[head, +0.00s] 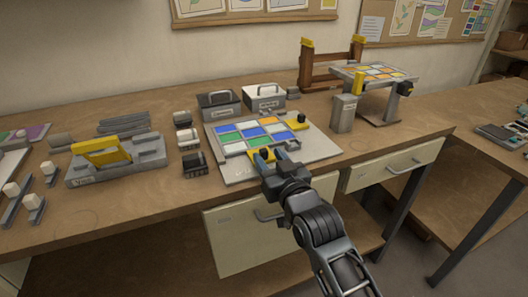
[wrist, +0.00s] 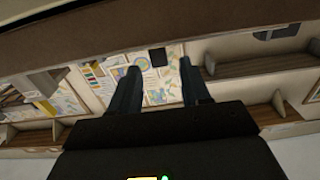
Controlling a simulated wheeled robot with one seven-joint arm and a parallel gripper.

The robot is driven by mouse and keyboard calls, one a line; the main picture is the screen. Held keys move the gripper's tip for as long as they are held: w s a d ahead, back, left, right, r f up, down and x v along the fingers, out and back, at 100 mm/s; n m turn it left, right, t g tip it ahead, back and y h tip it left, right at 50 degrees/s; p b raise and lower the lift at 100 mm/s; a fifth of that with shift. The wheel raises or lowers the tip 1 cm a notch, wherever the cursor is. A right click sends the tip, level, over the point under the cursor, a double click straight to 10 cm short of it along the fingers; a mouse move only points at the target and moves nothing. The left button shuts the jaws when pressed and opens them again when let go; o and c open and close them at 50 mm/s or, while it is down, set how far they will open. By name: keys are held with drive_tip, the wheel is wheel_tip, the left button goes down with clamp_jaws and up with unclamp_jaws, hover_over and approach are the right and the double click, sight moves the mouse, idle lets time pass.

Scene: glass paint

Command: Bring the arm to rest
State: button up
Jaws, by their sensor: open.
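My gripper (head: 271,160) is at the front edge of the grey plate in the head view, with its two dark fingers apart and nothing seen between them. In the wrist view my gripper (wrist: 157,85) shows its fingers spread, pointing towards papers on a board, with no object between them. My dark arm comes up from the lower right of the head view, in front of the workbench. Whether the fingers touch the plate or hover above it I cannot tell.
The grey plate (head: 237,172) carries blue, green, white and orange tiles. Lidded boxes (head: 265,97) stand behind. A raised tiled stand (head: 385,98) is at right. Drawers (head: 395,165) sit below the bench edge.

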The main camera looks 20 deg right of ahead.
drive_tip(key=shift+s, duration=0.95)
